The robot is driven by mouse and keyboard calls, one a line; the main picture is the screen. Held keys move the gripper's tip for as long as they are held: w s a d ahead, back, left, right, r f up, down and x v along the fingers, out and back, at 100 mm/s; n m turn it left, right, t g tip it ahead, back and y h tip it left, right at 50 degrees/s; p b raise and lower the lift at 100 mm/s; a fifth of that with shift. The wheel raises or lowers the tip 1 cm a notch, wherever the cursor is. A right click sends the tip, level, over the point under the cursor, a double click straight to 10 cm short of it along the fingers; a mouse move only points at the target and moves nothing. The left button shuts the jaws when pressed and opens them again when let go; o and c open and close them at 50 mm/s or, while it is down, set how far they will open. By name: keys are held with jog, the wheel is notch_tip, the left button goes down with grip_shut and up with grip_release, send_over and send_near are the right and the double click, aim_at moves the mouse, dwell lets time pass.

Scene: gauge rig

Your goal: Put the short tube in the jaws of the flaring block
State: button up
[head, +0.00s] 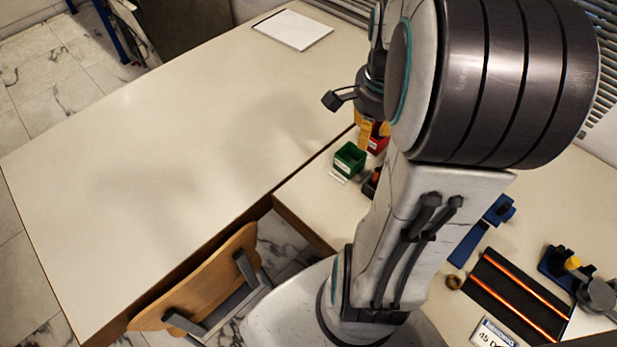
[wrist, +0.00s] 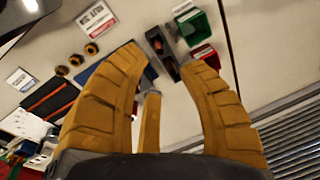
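Two orange copper-coloured tubes (head: 520,282) lie on a black mat at the lower right of the head view. They also show at the left of the wrist view (wrist: 48,96). I cannot tell which one is the short tube. A blue piece with an upright end (head: 483,231) lies beside the mat, and a blue device with a yellow part (head: 558,264) stands to its right. I cannot tell for sure which is the flaring block. My gripper (wrist: 160,57) has its yellow fingers wide apart above the table, with nothing held between the tips.
A green bin (head: 349,159) and a red bin (wrist: 205,55) stand near a dark tray (wrist: 163,50). Several brass rings (wrist: 91,49) and label cards lie on the table. A paper sheet (head: 293,29) lies on the mostly clear left table (head: 160,165). A wooden chair (head: 205,275) stands in front.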

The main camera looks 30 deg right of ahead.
jog(key=s+a+r+n+t, duration=0.1)
jog(key=s+a+n, duration=0.2)
jog(key=a+n, duration=0.5)
jog(key=s+a+r+n+t+y, duration=0.1)
jog(key=s+a+n, duration=0.1)
jog(key=a+n, duration=0.7)
jog(key=shift+s+a+r+n+t, duration=0.15)
jog(key=shift+s+r+n+t, duration=0.15)
jog(key=shift+s+n, duration=0.1)
